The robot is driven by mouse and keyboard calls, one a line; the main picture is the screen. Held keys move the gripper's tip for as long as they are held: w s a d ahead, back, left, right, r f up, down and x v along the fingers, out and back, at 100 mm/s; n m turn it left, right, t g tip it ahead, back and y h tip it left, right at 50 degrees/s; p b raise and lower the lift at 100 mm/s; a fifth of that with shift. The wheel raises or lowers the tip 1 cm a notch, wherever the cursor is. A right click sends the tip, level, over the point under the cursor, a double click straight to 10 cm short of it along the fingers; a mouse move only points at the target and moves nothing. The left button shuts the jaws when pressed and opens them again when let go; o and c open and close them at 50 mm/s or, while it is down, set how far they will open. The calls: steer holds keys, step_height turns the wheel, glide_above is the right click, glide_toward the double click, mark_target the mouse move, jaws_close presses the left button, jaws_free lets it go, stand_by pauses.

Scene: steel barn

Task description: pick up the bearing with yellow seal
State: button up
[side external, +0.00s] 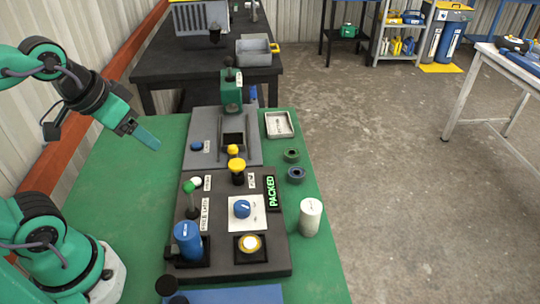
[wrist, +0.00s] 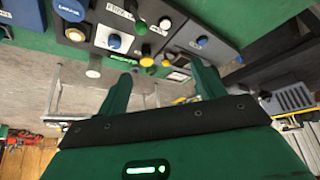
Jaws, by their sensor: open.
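The clearest candidate for the bearing with yellow seal is a small yellow-topped piece (side external: 233,150) in the side view, on the grey plate just in front of the green press (side external: 232,92). It is too small to tell its shape for certain. A larger yellow knob (side external: 237,165) on a black base stands close in front of it. Two rings lie to the right on the green mat, one green (side external: 291,155) and one blue (side external: 296,175). My gripper (side external: 148,138) is raised over the left of the table, open and empty, well apart from them. Its fingers also show in the wrist view (wrist: 162,92).
The dark panel carries a blue knob (side external: 242,208), a green-topped lever (side external: 189,187), a blue cylinder (side external: 187,238) and a PACKED sign (side external: 271,191). A white cylinder (side external: 311,217) and pale tray (side external: 279,124) stand at right. The mat's left part (side external: 120,185) is clear.

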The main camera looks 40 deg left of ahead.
steer(key=m+g, duration=0.6)
steer(key=m, duration=0.5)
glide_toward(250, 243)
steer(key=shift+a+f, duration=0.15)
steer(key=shift+a, duration=0.05)
steer(key=shift+s+d+f, duration=0.1)
steer(key=shift+d+f, duration=0.1)
steer(key=shift+d, duration=0.05)
steer(key=shift+f, duration=0.1)
steer(key=shift+f, duration=1.2)
steer(key=shift+f, duration=0.1)
